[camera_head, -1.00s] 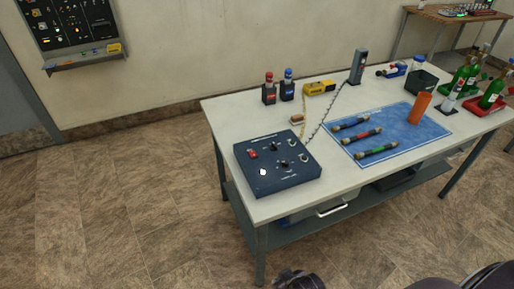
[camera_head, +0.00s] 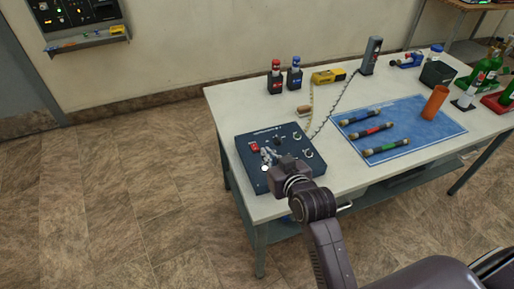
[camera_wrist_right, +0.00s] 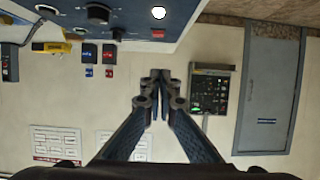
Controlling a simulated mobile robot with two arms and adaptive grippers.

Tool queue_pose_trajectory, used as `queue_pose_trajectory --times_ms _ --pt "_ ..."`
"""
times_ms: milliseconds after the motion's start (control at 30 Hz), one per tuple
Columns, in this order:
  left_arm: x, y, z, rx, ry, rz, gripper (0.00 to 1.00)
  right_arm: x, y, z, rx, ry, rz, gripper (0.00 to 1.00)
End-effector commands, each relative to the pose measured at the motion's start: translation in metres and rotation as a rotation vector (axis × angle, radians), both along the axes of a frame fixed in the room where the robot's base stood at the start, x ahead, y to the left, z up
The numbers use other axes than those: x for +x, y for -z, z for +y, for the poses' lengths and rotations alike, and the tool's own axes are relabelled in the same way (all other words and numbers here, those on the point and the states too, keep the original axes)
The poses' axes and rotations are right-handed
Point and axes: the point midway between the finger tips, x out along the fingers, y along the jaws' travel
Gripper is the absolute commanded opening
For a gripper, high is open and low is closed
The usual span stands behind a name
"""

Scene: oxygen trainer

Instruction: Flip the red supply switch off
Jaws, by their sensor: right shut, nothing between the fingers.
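The red supply switch (camera_head: 255,147) is a small red part on the upper left of the dark blue control box (camera_head: 250,175). It also shows in the right wrist view (camera_wrist_right: 158,33), where the picture is upside down. Its position, on or off, is too small to tell. My right gripper (camera_head: 267,156) is over the box, just to the lower right of the switch. Its fingertips (camera_wrist_right: 159,78) are together with nothing between them, and look apart from the switch in the wrist view. My left gripper is not in view.
A white round button (camera_head: 265,168) and black knobs lie close to the fingers on the box. A coiled cord (camera_head: 335,108) runs from the box to a grey handset (camera_head: 371,56). A blue mat (camera_head: 400,125) holds several cylinders.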

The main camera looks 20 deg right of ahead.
Motion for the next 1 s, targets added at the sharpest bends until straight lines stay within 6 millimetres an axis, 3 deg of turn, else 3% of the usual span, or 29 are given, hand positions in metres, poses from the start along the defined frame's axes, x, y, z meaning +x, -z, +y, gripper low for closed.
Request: queue_pose_trajectory --times_ms 533,1000 --pt "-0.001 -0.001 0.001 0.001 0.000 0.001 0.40 0.012 -0.004 -0.001 0.002 0.005 -0.023 0.00" --pt "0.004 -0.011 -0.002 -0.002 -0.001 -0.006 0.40 0.080 0.021 0.002 0.003 0.005 -0.022 0.00"
